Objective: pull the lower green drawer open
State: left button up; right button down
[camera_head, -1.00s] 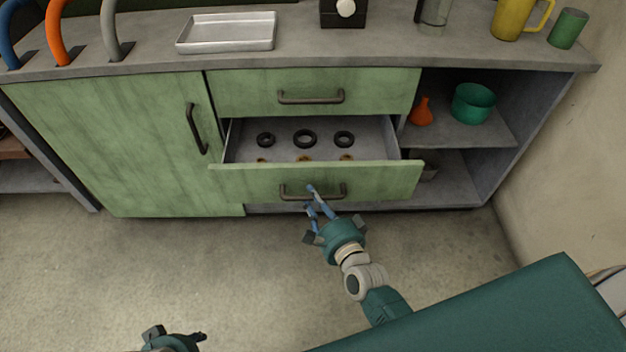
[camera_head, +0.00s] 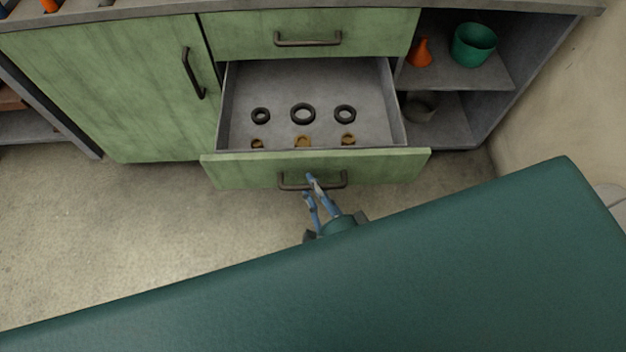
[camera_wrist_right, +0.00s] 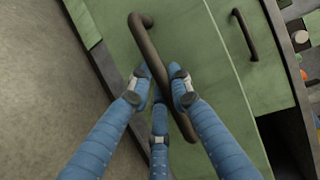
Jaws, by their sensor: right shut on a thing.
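The lower green drawer (camera_head: 237,172) stands pulled out from the cabinet, its inside showing from above. In it lie black rings (camera_head: 303,113) and, nearer the front panel, brass-coloured pieces (camera_head: 303,142). My right gripper (camera_head: 310,184) is at the drawer's dark bar handle (camera_head: 338,181). In the right wrist view the blue fingers (camera_wrist_right: 161,92) are closed around the handle (camera_wrist_right: 146,40), on both sides of the bar. My left gripper is not in view.
The upper green drawer (camera_head: 240,35) is shut. A green door (camera_head: 110,90) is at the left. Bare floor (camera_head: 80,240) lies in front. My large teal body part covers the lower picture.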

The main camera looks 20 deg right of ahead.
jog(key=c, duration=1.6)
grip_release()
jog(key=shift+o, duration=0.2)
jog(key=v, duration=1.2)
